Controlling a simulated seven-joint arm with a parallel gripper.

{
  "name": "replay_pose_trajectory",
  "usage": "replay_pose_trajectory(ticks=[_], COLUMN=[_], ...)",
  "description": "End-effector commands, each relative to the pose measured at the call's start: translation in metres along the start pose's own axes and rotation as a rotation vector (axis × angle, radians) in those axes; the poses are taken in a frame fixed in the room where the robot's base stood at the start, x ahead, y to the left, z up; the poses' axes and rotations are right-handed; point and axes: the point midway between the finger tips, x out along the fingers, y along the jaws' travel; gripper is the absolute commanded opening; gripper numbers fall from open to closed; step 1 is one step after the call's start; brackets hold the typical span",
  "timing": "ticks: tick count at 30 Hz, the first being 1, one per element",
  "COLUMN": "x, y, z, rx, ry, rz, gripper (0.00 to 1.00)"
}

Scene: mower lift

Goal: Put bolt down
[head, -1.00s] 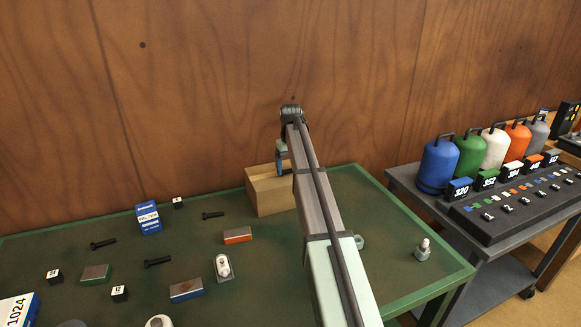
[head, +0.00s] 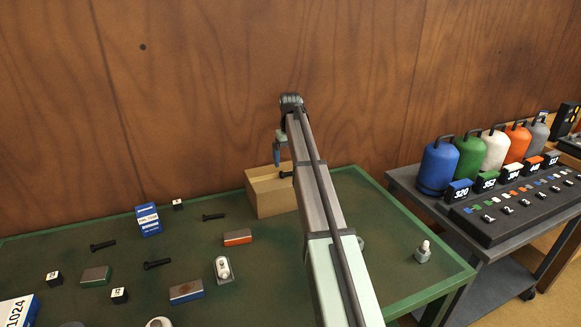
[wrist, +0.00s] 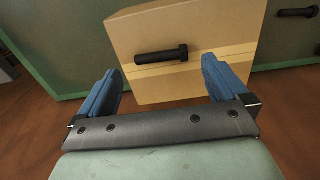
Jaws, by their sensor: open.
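A black bolt (head: 286,174) lies on its side on top of a tan block (head: 262,201) at the back of the green table. In the wrist view the bolt (wrist: 162,56) lies across the block's top (wrist: 215,50), with a paler strip beside it. My gripper (head: 277,158) is above the block, just left of the bolt in the head view. In the wrist view its two blue fingers (wrist: 162,72) are spread wide, with nothing between them. The bolt shows apart from both fingers.
More black bolts (head: 157,263) lie on the table (head: 130,285) among small coloured blocks (head: 238,237) and a blue-and-white box (head: 148,219). A wooden wall stands close behind. A grey cart (head: 410,183) with coloured canisters is at right.

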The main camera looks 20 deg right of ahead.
Motion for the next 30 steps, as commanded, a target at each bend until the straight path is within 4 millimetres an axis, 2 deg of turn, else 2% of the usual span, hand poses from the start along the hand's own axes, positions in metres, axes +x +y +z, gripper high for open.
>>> replay_pose_trajectory(ticks=[1,6,12,18,30], x=[-0.011,-0.042,-0.066,-0.075,-0.076], y=[0.0,0.0,0.0,0.0,0.0], z=[-0.002,-0.002,-0.001,0.0,0.0], rx=[0.0,0.0,0.0,0.0,0.0], ry=[0.003,0.002,0.001,0.0,0.0], rz=[0.001,0.0,0.0,0.0,0.0], gripper=[1.0,1.0,1.0,1.0,1.0])
